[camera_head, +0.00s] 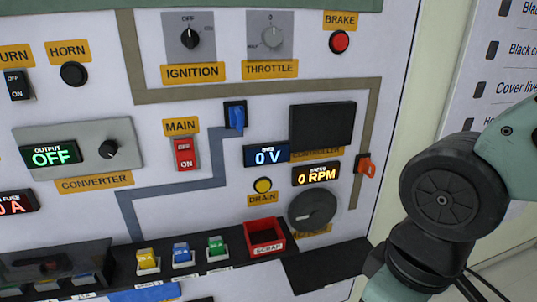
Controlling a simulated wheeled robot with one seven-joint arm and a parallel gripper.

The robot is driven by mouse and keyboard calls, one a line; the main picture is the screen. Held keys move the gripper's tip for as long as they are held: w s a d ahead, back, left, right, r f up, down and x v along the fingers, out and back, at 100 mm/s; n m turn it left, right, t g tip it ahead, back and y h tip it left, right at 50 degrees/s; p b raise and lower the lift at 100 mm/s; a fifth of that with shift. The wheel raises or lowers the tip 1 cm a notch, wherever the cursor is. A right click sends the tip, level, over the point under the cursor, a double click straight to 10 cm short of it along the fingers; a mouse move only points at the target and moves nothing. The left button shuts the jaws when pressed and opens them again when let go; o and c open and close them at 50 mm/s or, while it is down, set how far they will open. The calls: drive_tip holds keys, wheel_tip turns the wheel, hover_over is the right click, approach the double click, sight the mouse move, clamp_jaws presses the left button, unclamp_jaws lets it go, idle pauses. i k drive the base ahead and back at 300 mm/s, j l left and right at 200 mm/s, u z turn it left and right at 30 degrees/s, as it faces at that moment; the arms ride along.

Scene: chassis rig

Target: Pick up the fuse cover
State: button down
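A dark, see-through box-like cover (48,262) sits at the lower left, over the black ledge at the foot of the panel. It looks like the fuse cover, but no label on it is readable. Coloured parts show dimly through it, and the left frame edge cuts it off. My arm is at the far right, well apart from the cover. My gripper is out of view.
A red scrap bin (265,238) and yellow (147,260), blue (182,254) and green (216,248) fuse-like blocks line the ledge right of the cover. The panel carries switches, displays, a black box (322,125) and a round dial (312,209).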

sight(36, 260)
drive_tip(key=u, duration=1.75)
drive_tip(key=l, duration=1.3)
drive_tip(key=i+l, duration=0.2)
drive_tip(key=i+j, duration=0.3)
drive_tip(key=j+u, duration=0.05)
drive_tip(key=j, duration=0.1)
